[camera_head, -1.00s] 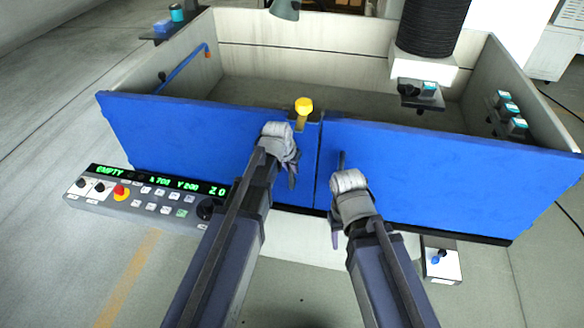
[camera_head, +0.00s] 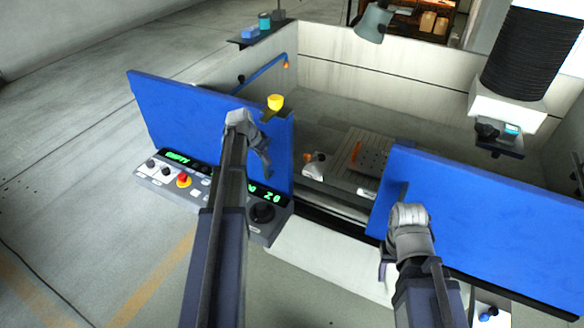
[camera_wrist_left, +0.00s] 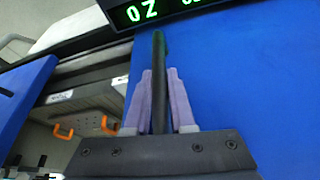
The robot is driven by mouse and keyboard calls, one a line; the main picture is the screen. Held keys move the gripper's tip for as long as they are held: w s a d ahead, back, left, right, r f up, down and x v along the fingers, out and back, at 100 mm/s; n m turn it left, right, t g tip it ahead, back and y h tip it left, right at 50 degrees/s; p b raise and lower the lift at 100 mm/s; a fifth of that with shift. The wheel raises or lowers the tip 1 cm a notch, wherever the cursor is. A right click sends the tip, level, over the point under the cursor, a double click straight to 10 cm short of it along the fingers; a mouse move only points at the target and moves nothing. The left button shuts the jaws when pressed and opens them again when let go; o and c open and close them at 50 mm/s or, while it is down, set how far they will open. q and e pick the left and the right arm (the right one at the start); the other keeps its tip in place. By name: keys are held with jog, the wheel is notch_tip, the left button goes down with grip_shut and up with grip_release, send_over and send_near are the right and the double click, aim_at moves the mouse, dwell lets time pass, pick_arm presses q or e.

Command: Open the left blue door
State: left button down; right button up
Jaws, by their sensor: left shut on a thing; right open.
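The left blue door (camera_head: 185,112) stands slid to the left, with a wide gap between it and the right blue door (camera_head: 490,210). My left gripper (camera_head: 262,165) is at the right part of the left door. In the left wrist view, the purple fingers of my left gripper (camera_wrist_left: 160,100) are shut on the dark bar handle (camera_wrist_left: 159,60) of that door. My right gripper (camera_head: 388,255) is beside the left end of the right door, near its dark handle (camera_head: 402,192). Its fingers are mostly hidden by the wrist.
Through the gap I see a slotted plate (camera_head: 357,160) and fixtures inside the tank. The control panel (camera_head: 225,192), with green display and red button, is below the left door. A black column with a white head (camera_head: 515,105) hangs above the tank at right.

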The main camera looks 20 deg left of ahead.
aim_at(207, 137)
pick_arm(q)
jog(key=w+a, duration=0.1)
jog(key=a, duration=2.4)
jog(key=shift+a, duration=0.35)
jog(key=c, duration=0.8)
grip_release()
jog(key=shift+o, duration=0.2)
jog(key=shift+r, duration=0.15)
jog(key=p+v, duration=0.7)
jog(key=shift+s+r, duration=0.2)
jog(key=shift+r, duration=0.05)
